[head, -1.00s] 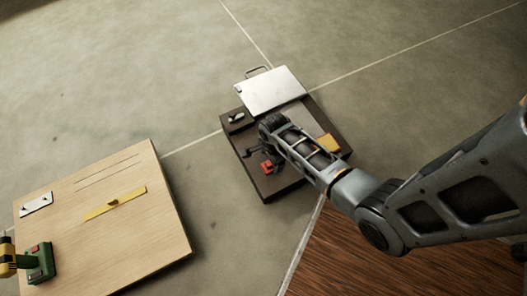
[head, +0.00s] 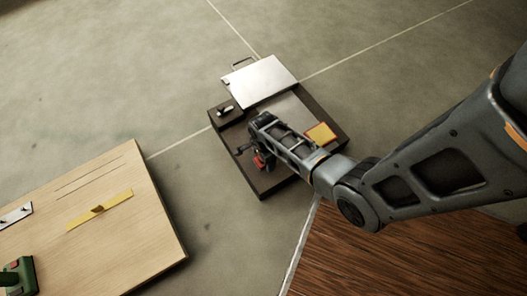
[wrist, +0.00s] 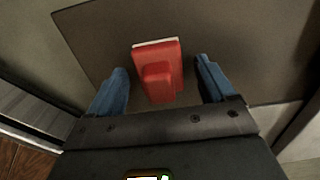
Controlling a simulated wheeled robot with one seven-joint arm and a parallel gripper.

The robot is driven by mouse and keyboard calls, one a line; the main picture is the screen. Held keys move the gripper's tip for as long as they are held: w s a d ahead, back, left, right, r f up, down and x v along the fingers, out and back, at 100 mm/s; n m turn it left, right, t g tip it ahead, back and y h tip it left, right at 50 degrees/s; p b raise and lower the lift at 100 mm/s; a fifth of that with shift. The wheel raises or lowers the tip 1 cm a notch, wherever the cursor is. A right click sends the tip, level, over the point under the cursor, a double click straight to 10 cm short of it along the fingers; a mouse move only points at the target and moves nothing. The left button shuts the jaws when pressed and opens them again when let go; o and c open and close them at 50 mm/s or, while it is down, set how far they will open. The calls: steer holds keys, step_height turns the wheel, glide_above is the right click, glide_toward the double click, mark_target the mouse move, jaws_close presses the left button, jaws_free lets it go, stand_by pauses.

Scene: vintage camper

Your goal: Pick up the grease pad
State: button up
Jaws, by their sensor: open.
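A red pad with a raised red grip and a pale edge, which I take to be the grease pad (wrist: 170,60), lies on a dark surface in the wrist view. In the head view a small part of the red pad (head: 259,162) shows beside my gripper, which hides most of it. My gripper (wrist: 162,70) is open, with one blue-tipped finger on each side of the pad. The fingers look apart from it; how high they are above the surface is hard to tell.
A wooden board (head: 130,215) with a yellow strip (head: 100,209) is at left.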

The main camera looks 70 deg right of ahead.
steer(key=c, duration=1.2)
steer(key=shift+o, duration=0.2)
steer(key=shift+r, duration=0.1)
steer(key=shift+r+p, duration=0.45)
steer(key=shift+r, duration=0.05)
step_height(320, 180, up, 3)
steer(key=shift+r+p, duration=0.2)
steer(key=shift+p, duration=1)
steer(key=w+a+r+p, duration=0.3)
steer(key=w+r, duration=0.3)
steer(key=w, duration=0.5)
steer(key=shift+a+r, duration=0.25)
steer(key=shift+a, duration=0.05)
steer(key=shift+w, duration=0.1)
